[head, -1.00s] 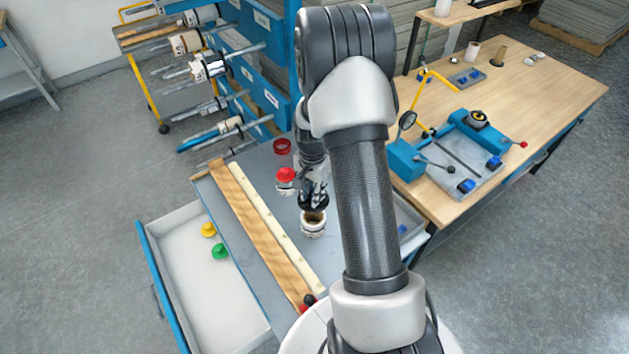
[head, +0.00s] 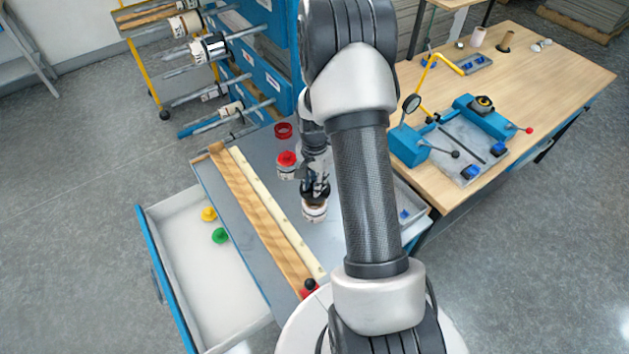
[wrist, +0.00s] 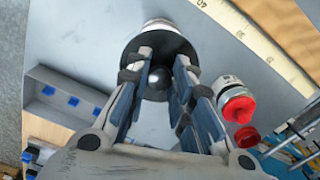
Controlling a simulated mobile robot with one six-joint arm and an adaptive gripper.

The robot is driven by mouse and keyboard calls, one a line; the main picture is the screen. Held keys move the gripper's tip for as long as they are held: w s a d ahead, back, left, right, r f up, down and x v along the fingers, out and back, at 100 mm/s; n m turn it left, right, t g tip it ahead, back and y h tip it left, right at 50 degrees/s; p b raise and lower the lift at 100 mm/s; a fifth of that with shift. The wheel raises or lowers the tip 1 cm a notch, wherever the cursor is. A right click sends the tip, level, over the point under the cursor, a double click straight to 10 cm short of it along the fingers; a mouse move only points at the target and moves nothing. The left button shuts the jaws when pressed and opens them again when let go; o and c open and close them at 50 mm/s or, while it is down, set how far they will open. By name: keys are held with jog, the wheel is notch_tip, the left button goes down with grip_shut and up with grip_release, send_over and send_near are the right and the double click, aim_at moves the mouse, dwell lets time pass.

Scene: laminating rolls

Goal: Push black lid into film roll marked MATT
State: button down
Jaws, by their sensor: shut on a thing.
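The black lid (wrist: 133,50) is a wide disc with a round knob in the wrist view. My gripper (wrist: 161,68) has its fingers on either side of the knob and is shut on the lid. The white film roll (wrist: 157,22) shows just beyond the lid's edge. In the head view, the film roll (head: 314,213) stands upright on the grey table, with my gripper (head: 315,187) directly above it and the lid at its top. I cannot tell how deep the lid sits in the core. No MATT marking is readable.
A film roll with a red lid (head: 287,160) stands close behind left, with a red ring (head: 283,130) beyond it. A wooden strip and pale ruler (head: 275,215) lie on the left. The open drawer (head: 205,290) holds yellow and green lids. A tray (wrist: 65,95) holds blue pieces.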

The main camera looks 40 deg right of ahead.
jog(key=b, duration=0.4)
send_over(311, 215)
jog(key=w+d, duration=0.3)
jog(key=shift+s+d+f, duration=0.1)
jog(key=shift+s+f, duration=0.05)
jog(key=shift+f, duration=1.25)
jog(key=shift+s+d+f, duration=0.1)
jog(key=shift+f, duration=1.3)
jog(key=shift+s+a, duration=0.1)
jog(key=c, duration=1.3)
grip_release()
